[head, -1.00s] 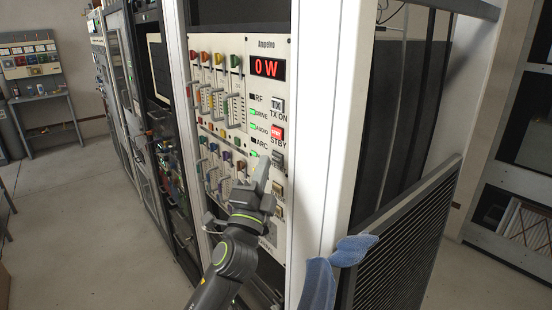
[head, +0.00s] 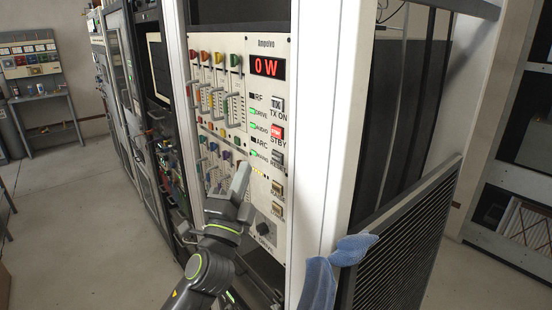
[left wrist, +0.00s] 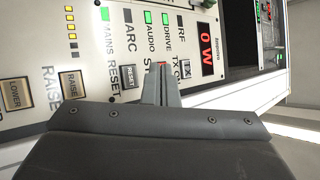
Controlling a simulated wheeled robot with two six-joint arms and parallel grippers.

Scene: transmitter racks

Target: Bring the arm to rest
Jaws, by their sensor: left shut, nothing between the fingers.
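My left gripper (head: 240,179) is shut and empty in front of the lower part of the Ampelvo transmitter panel (head: 262,110). Its fingers point up, just left of the lower button column. In the left wrist view the shut fingers (left wrist: 161,85) show against the panel, covering part of the STBY label. The panel's red display (head: 268,67) reads 0 W. Green lights beside DRIVE, AUDIO and MAINS are lit; those by RF and ARC are dark. The STBY button (head: 276,132) glows red. Whether the fingers touch the panel cannot be told. My right gripper is not in view.
A white rack post (head: 325,120) stands right of the panel. More racks (head: 125,90) line the left. The floor (head: 95,235) at left is clear; a bench (head: 40,97) stands at the back.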

